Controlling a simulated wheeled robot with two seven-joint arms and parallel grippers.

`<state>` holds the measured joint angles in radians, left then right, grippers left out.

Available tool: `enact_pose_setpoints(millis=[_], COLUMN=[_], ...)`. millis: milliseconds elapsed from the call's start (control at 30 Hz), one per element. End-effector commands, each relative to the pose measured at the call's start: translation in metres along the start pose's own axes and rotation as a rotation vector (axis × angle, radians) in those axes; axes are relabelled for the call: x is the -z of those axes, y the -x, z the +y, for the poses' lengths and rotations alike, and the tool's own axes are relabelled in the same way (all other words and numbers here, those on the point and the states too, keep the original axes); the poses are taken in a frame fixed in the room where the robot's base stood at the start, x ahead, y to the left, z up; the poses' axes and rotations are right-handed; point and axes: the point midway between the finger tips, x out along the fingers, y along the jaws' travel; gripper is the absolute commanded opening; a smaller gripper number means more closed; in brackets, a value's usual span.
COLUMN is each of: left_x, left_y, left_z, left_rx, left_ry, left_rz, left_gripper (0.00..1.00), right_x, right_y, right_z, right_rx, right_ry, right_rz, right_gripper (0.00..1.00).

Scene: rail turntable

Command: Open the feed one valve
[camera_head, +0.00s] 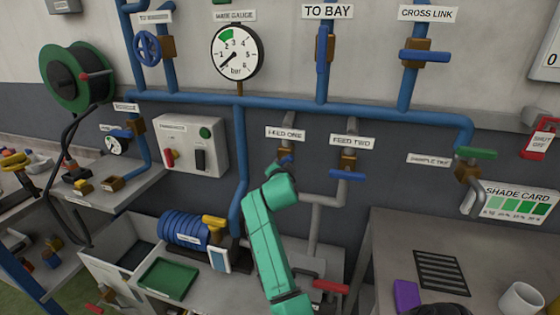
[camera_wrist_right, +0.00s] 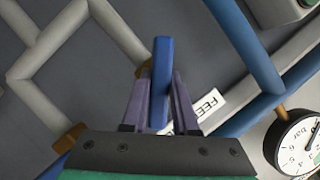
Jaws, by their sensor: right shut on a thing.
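The FEED ONE valve has a brown body (camera_head: 286,157) below its label (camera_head: 285,134) on the wall. My right gripper (camera_wrist_right: 160,98) is at this valve, shut on its blue lever (camera_wrist_right: 162,75), with one purple finger on each side. In the right wrist view the lever stands at a slant to the grey pipe (camera_wrist_right: 122,30) behind it. In the head view my right arm covers most of the lever and the gripper (camera_head: 283,172). My left gripper is not in view.
The FEED TWO valve's blue lever (camera_head: 347,175) lies crosswise close to the right. A blue pipe (camera_head: 270,103) runs above and a grey pipe (camera_head: 316,215) below. A pressure gauge (camera_head: 237,53) hangs above left; a control box (camera_head: 190,145) is on the left.

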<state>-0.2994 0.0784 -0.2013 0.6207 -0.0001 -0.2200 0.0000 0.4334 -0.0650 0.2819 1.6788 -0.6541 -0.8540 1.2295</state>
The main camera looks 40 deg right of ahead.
Motion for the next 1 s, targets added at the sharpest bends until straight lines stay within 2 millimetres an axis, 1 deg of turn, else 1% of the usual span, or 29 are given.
enact_pose_setpoints(millis=[33, 233, 500, 733, 1000], left_x=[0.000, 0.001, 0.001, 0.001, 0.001], left_y=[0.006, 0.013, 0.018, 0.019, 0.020], left_z=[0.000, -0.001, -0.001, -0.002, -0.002], left_rx=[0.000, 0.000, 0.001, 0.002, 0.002], left_ry=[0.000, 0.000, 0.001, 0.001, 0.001], left_rz=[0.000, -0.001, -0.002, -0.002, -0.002], left_gripper=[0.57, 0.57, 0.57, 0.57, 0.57], right_x=[0.006, 0.006, 0.005, 0.005, 0.005], right_y=[0.001, 0.001, 0.001, 0.001, 0.001], right_z=[-0.006, -0.006, -0.006, -0.005, -0.005], right_rx=[-0.007, -0.078, -0.159, -0.203, -0.222], right_ry=[0.038, 0.211, 0.408, 0.512, 0.557], right_rz=[0.009, 0.011, 0.013, 0.015, 0.015], right_gripper=[0.00, 0.00, 0.00, 0.00, 0.00])
